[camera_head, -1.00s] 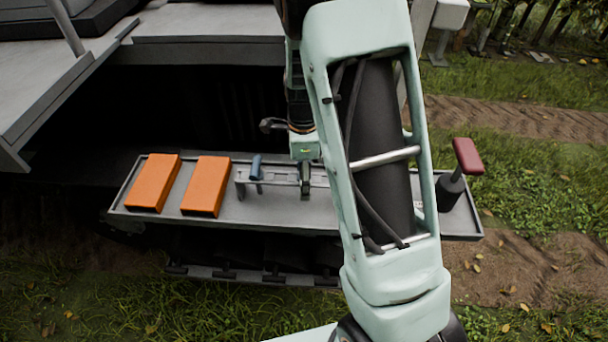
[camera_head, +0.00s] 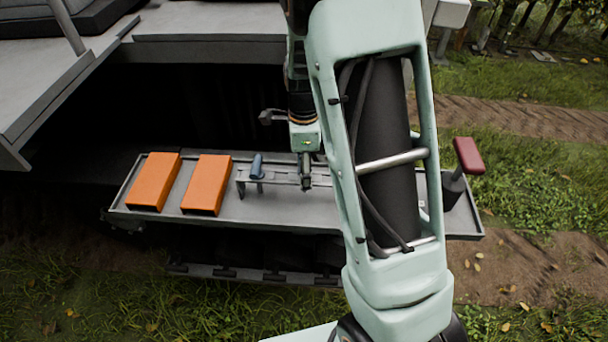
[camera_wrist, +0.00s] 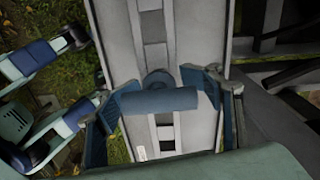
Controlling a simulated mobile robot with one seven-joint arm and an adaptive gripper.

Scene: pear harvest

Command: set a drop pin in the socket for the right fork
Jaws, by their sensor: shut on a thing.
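My gripper (camera_head: 306,178) is over the right part of a slotted grey rack (camera_head: 284,177) on the tray. Another blue-handled drop pin (camera_head: 257,167) stands in the rack left of my gripper. The sockets and the right fork cannot be made out.
Two orange blocks (camera_head: 206,186) lie at the left of the grey tray (camera_head: 330,223). A red-handled dark post (camera_head: 467,157) stands at its right end. A grey deck (camera_head: 205,53) overhangs a dark recess behind. My arm hides the tray's right middle.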

